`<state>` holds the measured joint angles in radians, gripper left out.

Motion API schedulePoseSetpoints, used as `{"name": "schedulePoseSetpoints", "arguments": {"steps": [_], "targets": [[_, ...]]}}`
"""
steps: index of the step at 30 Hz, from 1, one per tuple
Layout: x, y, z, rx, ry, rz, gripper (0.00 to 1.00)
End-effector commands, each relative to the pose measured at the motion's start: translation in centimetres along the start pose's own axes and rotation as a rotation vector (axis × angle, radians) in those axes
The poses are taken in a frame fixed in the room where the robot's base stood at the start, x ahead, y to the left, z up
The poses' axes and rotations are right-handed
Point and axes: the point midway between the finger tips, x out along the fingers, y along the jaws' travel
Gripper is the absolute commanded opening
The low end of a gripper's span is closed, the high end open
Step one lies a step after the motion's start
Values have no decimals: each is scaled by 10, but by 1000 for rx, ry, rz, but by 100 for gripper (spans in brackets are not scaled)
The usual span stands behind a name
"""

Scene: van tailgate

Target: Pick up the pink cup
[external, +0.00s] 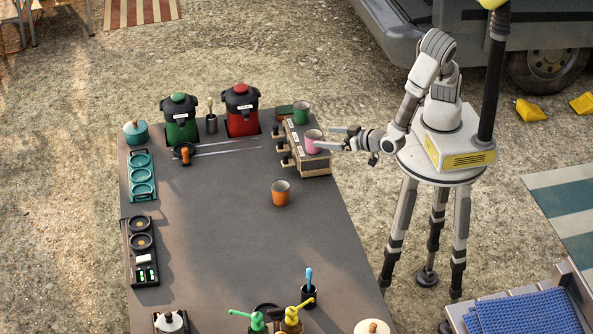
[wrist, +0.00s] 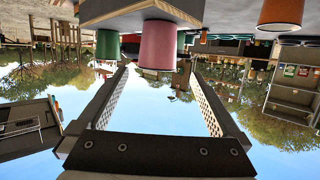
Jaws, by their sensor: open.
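The pink cup (external: 312,141) stands upright on top of a small wooden-fronted box (external: 313,164) at the right edge of the table. My gripper (external: 327,139) reaches in from the right at about the cup's height, its jaws apart. In the wrist view, which appears upside down, the pink cup (wrist: 158,46) is centred just beyond the tips of my open gripper (wrist: 158,72). Nothing is held. I cannot tell whether a fingertip overlaps the cup's side in depth.
A green cup (external: 302,113) stands behind the pink one on the same box, and it also shows in the wrist view (wrist: 108,45). An orange cup (external: 280,194) stands on the table (external: 215,220) in front. Red (external: 241,110) and green (external: 180,120) pots are at the back. The table's middle is clear.

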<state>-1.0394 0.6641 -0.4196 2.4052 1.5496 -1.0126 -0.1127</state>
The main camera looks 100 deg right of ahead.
Motion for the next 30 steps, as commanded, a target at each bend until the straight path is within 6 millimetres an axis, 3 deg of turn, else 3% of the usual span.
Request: {"name": "schedulePoseSetpoints", "arguments": {"steps": [4,11,21,30], "targets": [[28,0,1,1,1,2,100],[44,1,0,1,0,1,100],[88,5,-2,-1,0,1,100],[92,4,-3,1,-2,-1,100]]}}
